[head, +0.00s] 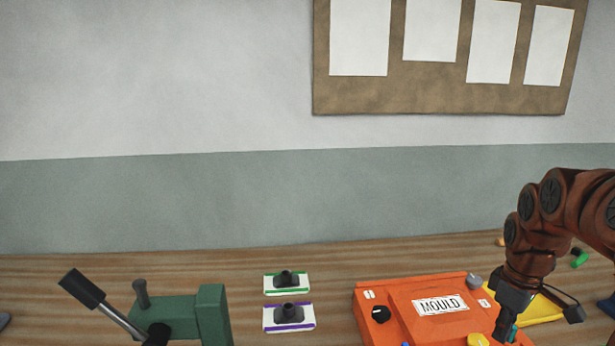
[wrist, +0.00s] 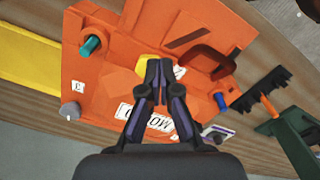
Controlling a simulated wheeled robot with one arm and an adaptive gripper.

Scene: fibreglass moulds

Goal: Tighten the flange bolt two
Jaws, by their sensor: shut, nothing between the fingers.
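The orange mould (head: 400,290) with a "MOULD" plate (head: 440,304) lies on the bench, and it fills much of the wrist view (wrist: 115,75). The grey one (wrist: 70,110) sits beside a label reading 3 (wrist: 78,86). A label (wrist: 179,72) near the yellow head (wrist: 144,68) is not clearly legible. I cannot tell which is bolt two. My gripper (wrist: 158,62) is shut and empty over the mould, its fingers partly covering the yellow head; contact is unclear.
A green fixture with a lever (head: 170,317) and two small pads (head: 287,292) (head: 289,328) lie left. Yellow sheet (head: 545,309) lies right.

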